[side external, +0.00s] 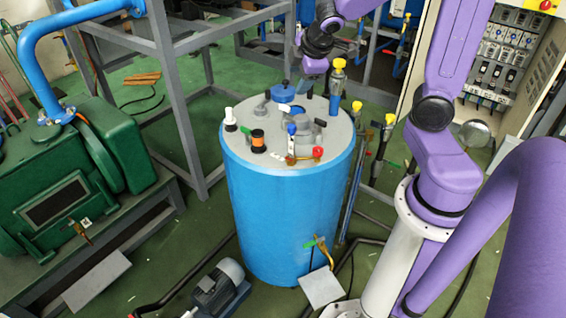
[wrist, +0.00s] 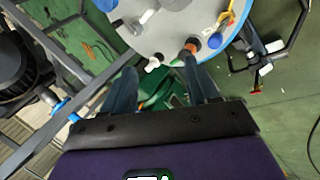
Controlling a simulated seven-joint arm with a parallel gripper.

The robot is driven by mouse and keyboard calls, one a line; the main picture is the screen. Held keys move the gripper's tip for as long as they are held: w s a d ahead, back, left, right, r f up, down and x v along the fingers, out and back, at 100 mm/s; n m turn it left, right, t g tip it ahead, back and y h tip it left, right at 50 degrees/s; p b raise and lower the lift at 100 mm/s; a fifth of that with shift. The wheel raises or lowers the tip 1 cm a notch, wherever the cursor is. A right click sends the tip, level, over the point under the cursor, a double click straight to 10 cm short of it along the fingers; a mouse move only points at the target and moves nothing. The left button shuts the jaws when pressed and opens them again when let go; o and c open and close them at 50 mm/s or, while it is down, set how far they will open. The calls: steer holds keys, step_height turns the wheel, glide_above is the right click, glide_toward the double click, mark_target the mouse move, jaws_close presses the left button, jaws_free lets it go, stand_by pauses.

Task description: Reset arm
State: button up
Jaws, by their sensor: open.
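My gripper (wrist: 160,68) is open, with nothing between its two fingers in the wrist view. In the side external view my gripper (side external: 304,82) hangs over the back of the blue tank's (side external: 288,215) grey lid; its fingertips are hard to make out there. In the wrist view the tank lid (wrist: 170,28) lies ahead of the fingers. A white-topped fitting (wrist: 153,64) shows between the fingertips, and an orange and black fitting (wrist: 190,49) is near the right finger. I cannot tell whether the fingers touch anything.
The lid carries a blue-handled valve (side external: 292,130), a red-handled valve (side external: 317,152) and a tall yellow-topped fitting (side external: 338,78). A grey metal frame (side external: 190,110) and green machine (side external: 75,180) stand left. An electrical cabinet (side external: 500,60) stands right. A small motor (side external: 216,290) is on the floor.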

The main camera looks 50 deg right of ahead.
steer(key=s+a+g+y, duration=0.1)
steer(key=s+a, duration=0.3)
steer(key=s, duration=0.3)
steer(key=s+a+f+n+g+y, duration=0.1)
steer(key=s+a+g, duration=0.1)
steer(key=s+a, duration=0.3)
steer(key=s+a+g+y, duration=0.1)
steer(key=s+a, duration=0.4)
steer(key=s, duration=0.6)
steer(key=shift+s+a+f+n+g, duration=0.2)
steer(key=shift+f+n+g, duration=0.2)
steer(key=shift+g, duration=0.3)
